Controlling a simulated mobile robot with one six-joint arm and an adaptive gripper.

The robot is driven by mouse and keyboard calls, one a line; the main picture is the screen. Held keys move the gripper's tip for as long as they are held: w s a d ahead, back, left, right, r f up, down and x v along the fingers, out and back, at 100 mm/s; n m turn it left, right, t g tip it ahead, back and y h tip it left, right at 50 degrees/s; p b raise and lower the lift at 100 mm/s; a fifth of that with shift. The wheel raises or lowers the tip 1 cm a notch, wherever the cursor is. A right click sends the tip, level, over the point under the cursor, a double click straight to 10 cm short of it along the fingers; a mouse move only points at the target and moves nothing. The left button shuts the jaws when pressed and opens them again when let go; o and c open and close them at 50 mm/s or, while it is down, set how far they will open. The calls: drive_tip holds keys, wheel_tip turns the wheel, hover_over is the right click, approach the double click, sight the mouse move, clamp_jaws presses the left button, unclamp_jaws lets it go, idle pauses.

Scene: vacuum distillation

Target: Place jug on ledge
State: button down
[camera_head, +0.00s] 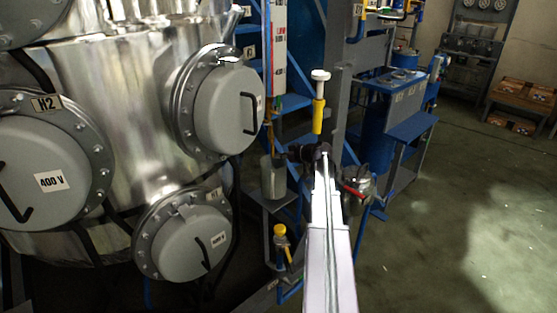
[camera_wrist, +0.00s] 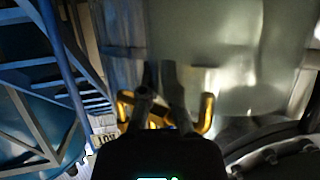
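The jug (camera_head: 273,178) is a pale grey, upright cylinder in the middle of the head view. It appears to be at a small grey ledge (camera_head: 277,203); whether it rests on it or is just above, I cannot tell. In the wrist view a large pale greenish jug wall (camera_wrist: 225,65) fills the upper middle. My gripper (camera_head: 297,153) is close to the jug's upper right side. In the wrist view its two dark fingers (camera_wrist: 158,90) point at the jug, near a yellow bar (camera_wrist: 205,115). Their grip on anything is unclear.
A big shiny metal vessel (camera_head: 110,130) with round grey hatches stands at the left. Blue stairs (camera_head: 297,100) rise behind the jug. A metal pot-like item (camera_head: 358,185) is right of my arm. Open floor (camera_head: 460,220) lies to the right.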

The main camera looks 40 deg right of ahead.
drive_tip(key=shift+w+f+b, duration=0.25)
drive_tip(key=shift+f+b, duration=0.5)
drive_tip(key=shift+f, duration=0.2)
drive_tip(key=c, duration=0.8)
unclamp_jaws()
drive_tip(key=shift+r, duration=0.2)
drive_tip(key=p+v, duration=0.4)
drive_tip(key=v, duration=0.8)
drive_tip(key=shift+p, duration=0.3)
